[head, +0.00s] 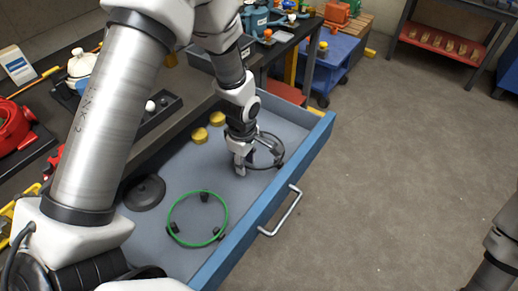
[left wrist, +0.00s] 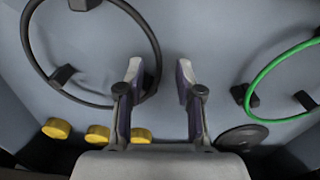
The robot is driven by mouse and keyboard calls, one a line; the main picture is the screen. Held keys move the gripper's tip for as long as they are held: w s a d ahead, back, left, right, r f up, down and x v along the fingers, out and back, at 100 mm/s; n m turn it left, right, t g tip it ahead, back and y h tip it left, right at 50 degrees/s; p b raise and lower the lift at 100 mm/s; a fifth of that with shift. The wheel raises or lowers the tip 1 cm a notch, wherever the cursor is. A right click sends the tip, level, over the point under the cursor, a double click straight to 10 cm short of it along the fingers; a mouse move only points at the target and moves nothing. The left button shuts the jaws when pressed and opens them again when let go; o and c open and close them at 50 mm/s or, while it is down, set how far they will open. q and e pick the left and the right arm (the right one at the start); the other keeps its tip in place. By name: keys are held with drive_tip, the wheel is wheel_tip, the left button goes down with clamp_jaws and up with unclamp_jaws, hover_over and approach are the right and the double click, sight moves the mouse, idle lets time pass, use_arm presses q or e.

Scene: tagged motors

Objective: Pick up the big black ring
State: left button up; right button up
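The big black ring (head: 266,169) lies flat in the open blue drawer, with small dark blocks on its rim. It also shows at the upper left of the left wrist view (left wrist: 148,34), partly cut off by the frame. My left gripper (head: 244,165) is low over the drawer at the ring's near left side. In the left wrist view its two fingers (left wrist: 158,90) are apart with nothing between them. The left-hand finger overlaps the ring's edge there; I cannot tell whether they touch. My right gripper is out of view; only part of that arm shows at the right edge.
A green ring (head: 170,214) with dark blocks and a black disc (head: 145,193) lie nearer in the drawer. Several yellow pieces (head: 200,135) lie along its far left side. The drawer's blue front wall (head: 240,231) has a handle (head: 281,216). The floor (head: 400,160) beyond is clear.

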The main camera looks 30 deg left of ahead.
use_arm(q)
drive_tip(key=shift+w+f, duration=0.1)
drive_tip(key=shift+f, duration=0.2)
clamp_jaws()
wheel_tip(320, 180, up, 10)
drive_tip(key=shift+r, duration=0.25)
idle(0.4)
